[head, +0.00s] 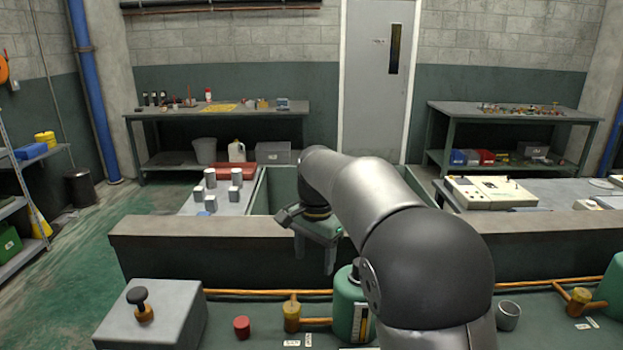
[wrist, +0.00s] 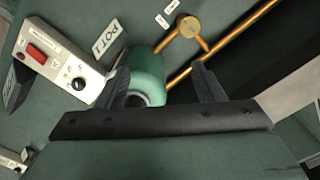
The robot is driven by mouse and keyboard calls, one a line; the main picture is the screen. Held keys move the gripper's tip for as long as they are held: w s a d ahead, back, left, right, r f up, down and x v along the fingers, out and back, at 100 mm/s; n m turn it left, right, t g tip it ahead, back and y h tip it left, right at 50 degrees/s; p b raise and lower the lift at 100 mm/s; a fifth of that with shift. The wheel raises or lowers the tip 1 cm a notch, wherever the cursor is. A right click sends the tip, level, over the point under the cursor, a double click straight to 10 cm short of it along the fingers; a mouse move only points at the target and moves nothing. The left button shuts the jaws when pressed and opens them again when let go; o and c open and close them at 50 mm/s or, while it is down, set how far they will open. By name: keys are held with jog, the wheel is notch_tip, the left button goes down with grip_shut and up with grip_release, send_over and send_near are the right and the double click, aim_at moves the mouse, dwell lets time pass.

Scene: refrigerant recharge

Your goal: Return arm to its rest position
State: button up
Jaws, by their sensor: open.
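My arm (head: 390,220) reaches forward from the lower right in the head view. My gripper (head: 314,264) hangs above the bench with its fingers pointing down, apart and with nothing between them. A green canister (head: 343,312) stands below and in front of it, partly hidden by my arm. In the wrist view my gripper (wrist: 162,84) is open. The green canister (wrist: 147,68) shows between and beyond the fingers there; I see no contact.
A brass valve (head: 291,315) on an orange pipe (head: 240,292) is near the canister. A grey box with a black knob (head: 138,297), a red cap (head: 242,327) and a metal cup (head: 508,315) stand nearby. A low dark wall (head: 190,252) runs behind. A switch box (wrist: 60,60) shows in the wrist view.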

jog(key=s+d+f+n, duration=0.2)
jog(key=s+d, duration=0.3)
jog(key=s, duration=0.5)
jog(key=s+d+f+n, duration=0.3)
jog(key=s+d+f, duration=0.1)
jog(key=s, duration=0.6)
jog(key=s+d+f+n, duration=0.2)
jog(key=s+d, duration=0.4)
jog(key=s, duration=0.4)
jog(key=shift+d+f+n, duration=0.15)
jog(key=shift+f+n, duration=0.25)
jog(key=shift+f, duration=0.05)
